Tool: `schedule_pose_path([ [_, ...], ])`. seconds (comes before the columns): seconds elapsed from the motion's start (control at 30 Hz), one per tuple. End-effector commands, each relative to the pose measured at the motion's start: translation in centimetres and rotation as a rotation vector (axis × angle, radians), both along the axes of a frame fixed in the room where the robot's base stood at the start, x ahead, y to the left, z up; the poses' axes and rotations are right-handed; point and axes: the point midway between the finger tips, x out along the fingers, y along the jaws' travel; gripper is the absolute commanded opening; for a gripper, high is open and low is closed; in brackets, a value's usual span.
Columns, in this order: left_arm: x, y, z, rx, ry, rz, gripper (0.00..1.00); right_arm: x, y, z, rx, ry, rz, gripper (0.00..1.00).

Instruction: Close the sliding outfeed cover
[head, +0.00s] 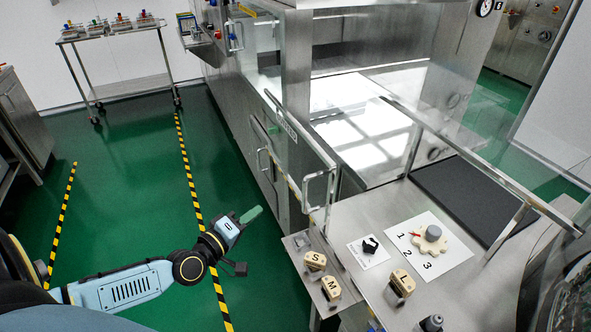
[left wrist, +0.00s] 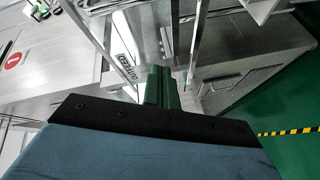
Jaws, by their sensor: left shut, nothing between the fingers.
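The outfeed cover appears to be the clear panel with a metal top rail (head: 300,128) along the near side of the machine, with an upright D-shaped handle (head: 318,188) at its front end. An OUTFEED label (head: 287,128) shows by it, and also in the left wrist view (left wrist: 125,65). The bright outfeed opening (head: 355,105) behind it is uncovered from above. My left gripper (head: 251,214) is shut and empty, with green fingertips, over the floor left of the handle and apart from it. In the left wrist view its fingers (left wrist: 161,86) point toward the machine. My right gripper is out of view.
Another handle (head: 264,163) sits lower on the machine side. A cart (head: 118,32) stands far left. Green floor around my left arm is clear.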

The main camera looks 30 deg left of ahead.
Motion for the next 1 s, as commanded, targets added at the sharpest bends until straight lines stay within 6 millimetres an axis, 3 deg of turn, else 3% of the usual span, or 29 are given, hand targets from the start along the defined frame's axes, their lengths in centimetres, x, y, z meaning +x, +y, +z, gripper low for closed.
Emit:
schedule_pose_path([
  [0.03,0.3,-0.6,3.1,-0.072,-0.035,-0.011,0.00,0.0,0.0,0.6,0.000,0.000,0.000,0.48],
  [0.1,0.5,-1.2,5.8,-0.162,-0.066,-0.018,0.00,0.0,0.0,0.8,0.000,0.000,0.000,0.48],
  [0.23,0.5,-1.9,8.5,-0.262,-0.092,-0.026,0.00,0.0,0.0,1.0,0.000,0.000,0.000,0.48],
  [0.47,1.7,-2.2,9.2,-0.290,-0.099,-0.026,0.00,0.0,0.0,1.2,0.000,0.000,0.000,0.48],
  [1.0,9.9,-3.3,9.7,-0.287,-0.100,-0.026,0.00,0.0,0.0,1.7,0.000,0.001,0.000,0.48],
])
